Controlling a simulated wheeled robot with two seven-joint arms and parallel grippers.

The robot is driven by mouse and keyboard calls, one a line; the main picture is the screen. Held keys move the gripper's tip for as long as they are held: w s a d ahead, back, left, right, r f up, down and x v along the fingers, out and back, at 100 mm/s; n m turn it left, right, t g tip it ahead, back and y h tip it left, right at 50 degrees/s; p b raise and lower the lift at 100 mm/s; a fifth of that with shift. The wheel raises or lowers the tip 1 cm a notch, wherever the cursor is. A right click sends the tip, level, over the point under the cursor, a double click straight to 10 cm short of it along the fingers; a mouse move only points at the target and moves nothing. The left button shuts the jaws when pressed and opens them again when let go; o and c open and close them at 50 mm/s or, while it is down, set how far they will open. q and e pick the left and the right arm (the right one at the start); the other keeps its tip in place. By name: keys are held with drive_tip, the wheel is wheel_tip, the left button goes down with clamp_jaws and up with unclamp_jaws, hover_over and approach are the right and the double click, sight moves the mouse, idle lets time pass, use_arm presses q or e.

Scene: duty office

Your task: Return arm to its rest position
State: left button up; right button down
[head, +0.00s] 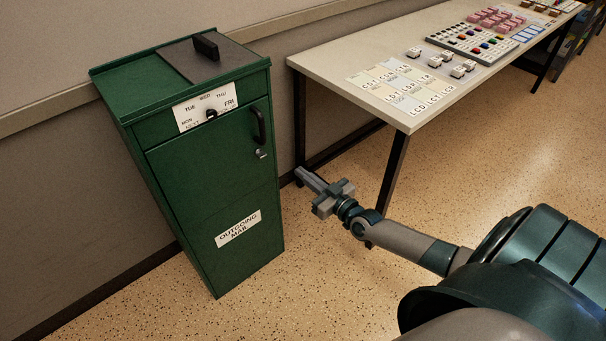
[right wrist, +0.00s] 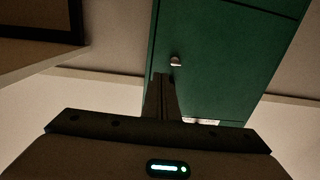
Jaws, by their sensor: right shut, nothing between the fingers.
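My right arm reaches in from the lower right in the head view. Its gripper (head: 303,176) is shut and empty, in the gap between the green outgoing mail cabinet (head: 208,190) and the table. The fingers point toward the cabinet side. The right wrist view shows the shut fingers (right wrist: 165,95) in front of the green cabinet (right wrist: 225,60), just below its small round lock (right wrist: 176,61). I cannot tell from these frames whether they touch it. The cabinet door looks closed. My left gripper is not in view.
A long table (head: 340,72) with cards, white blocks and trays runs along the wall to the far right. Its dark front leg (head: 393,178) stands close behind my right forearm. The cabinet has a dark handle (head: 258,126) and a weekday dial (head: 207,108). The speckled floor in front is clear.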

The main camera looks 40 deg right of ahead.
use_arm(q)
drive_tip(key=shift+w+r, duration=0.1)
use_arm(e)
drive_tip(key=s+a+f+g, duration=0.2)
drive_tip(key=s+a+f, duration=0.25)
drive_tip(key=f, duration=0.35)
drive_tip(key=s+a+f+g, duration=0.25)
drive_tip(key=s+f, duration=0.25)
drive_tip(key=f, duration=0.3)
drive_tip(key=s+a+f+g, duration=0.2)
drive_tip(key=s+a+f, duration=0.25)
drive_tip(key=f, duration=0.45)
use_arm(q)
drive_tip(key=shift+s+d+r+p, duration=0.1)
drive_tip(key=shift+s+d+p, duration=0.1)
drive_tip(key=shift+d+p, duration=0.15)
use_arm(e)
drive_tip(key=s+a+f+g, duration=0.3)
drive_tip(key=s+a+f, duration=0.2)
drive_tip(key=s, duration=0.5)
drive_tip(key=s+a+f+g+h, duration=0.1)
drive_tip(key=s+a+f+g, duration=0.2)
drive_tip(key=s+a+f, duration=0.3)
drive_tip(key=shift+s+f+n, duration=0.4)
drive_tip(key=shift+s+f, duration=1.55)
drive_tip(key=shift+s, duration=0.05)
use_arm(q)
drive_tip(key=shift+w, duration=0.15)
